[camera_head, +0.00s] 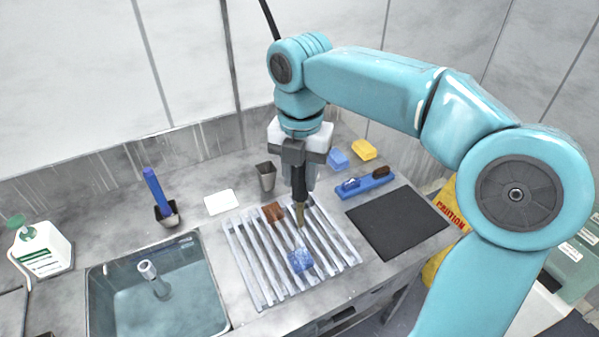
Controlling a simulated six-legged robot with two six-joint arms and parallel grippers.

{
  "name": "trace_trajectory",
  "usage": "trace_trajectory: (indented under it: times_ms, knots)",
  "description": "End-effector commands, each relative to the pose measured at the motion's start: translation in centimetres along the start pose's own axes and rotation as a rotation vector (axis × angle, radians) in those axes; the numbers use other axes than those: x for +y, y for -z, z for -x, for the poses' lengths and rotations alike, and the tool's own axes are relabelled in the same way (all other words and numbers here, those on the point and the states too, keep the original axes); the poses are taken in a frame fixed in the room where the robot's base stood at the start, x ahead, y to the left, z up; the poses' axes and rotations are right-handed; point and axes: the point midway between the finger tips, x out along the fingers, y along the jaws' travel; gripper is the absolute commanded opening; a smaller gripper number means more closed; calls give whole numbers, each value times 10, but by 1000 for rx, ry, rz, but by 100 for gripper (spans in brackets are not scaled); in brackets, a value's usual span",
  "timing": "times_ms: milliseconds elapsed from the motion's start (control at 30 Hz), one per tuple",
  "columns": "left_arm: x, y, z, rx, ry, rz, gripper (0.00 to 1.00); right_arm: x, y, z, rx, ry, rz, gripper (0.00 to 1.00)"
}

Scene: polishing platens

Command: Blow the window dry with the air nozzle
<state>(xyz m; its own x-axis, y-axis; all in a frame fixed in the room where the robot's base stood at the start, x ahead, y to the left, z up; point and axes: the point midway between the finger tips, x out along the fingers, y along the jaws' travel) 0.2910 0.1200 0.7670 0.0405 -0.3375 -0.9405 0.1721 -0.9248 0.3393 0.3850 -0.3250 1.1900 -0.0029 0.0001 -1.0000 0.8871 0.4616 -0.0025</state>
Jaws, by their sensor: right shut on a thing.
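My right gripper (303,176) is above the slatted rack, fingers pointing down, shut on the air nozzle (299,192). The nozzle is dark with a brass-coloured tip and hangs with the tip pointing down over the rack. A small blue, see-through square (300,261), which looks like the window, lies on the slats in front of the tip. It is apart from the nozzle, and its surface has pale mottling. My left gripper is not in view.
The pale slatted rack (253,277) also bears a brown block (273,212). A water-filled sink (193,322) is at left, with a blue-handled tool (155,190) behind it. A grey cup (265,175), white pad (221,202), blue tray (372,186) and black mat (398,222) surround the rack.

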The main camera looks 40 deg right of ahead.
Motion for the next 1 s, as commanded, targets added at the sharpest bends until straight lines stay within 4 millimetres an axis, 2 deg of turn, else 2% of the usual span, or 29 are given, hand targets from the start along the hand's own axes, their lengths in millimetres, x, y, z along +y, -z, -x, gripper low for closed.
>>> trace_trajectory:
  times_ms: [33,200,1000]
  knots:
    - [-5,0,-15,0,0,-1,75,0,0,-15,-1,-1,-1,1]
    - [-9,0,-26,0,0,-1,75,0,1,-27,-1,-1,-2,1]
    - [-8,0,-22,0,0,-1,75,0,2,-26,-1,-1,-2,1]
